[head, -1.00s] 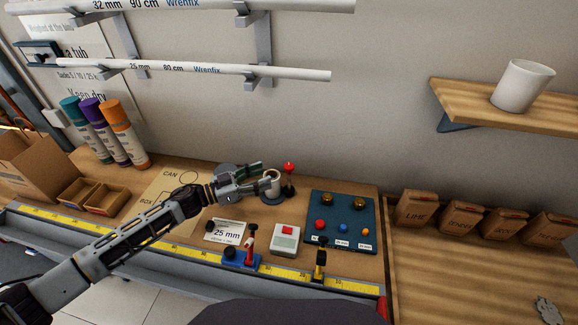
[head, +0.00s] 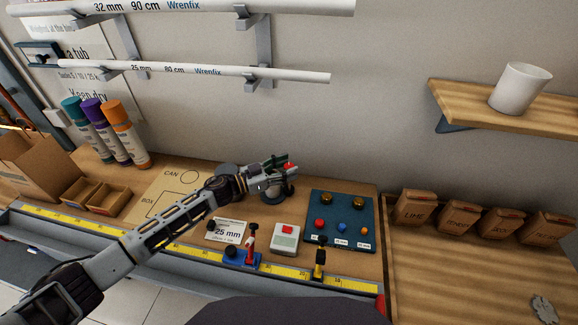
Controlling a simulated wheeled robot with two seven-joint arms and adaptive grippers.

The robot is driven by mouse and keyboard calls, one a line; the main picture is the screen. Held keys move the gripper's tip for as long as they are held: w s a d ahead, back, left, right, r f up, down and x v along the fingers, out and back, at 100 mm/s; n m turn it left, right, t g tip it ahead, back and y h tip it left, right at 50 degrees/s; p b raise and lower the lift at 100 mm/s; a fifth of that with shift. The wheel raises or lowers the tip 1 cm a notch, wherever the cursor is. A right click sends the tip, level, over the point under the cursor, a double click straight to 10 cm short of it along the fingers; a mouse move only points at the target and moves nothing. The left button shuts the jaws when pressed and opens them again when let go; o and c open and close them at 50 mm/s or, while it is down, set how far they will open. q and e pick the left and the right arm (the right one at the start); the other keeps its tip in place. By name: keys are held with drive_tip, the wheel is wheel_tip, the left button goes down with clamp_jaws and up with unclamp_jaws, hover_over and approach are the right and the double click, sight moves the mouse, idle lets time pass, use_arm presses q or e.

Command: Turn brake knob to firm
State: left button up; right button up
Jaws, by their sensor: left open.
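My left gripper (head: 286,177) is open above the back of the workbench. It is over a small device with a dark base (head: 273,196) and beside a red knob (head: 289,166) on a dark post, which its fingers partly cover. I cannot tell whether the fingers touch the knob. No label naming a brake or a firm setting is readable, so I cannot be sure which part is the brake knob. My right gripper is not in view.
A blue board (head: 341,205) with coloured and brass knobs lies to the right. A grey box with a red button (head: 286,238), a blue clamp (head: 240,256) and a yellow ruler (head: 180,246) lie in front. Spray cans (head: 125,133) stand left. Pipes (head: 190,69) hang above.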

use_arm(q)
drive_tip(key=shift+w+d, duration=0.25)
drive_tip(key=shift+d, duration=0.3)
drive_tip(key=c, duration=1)
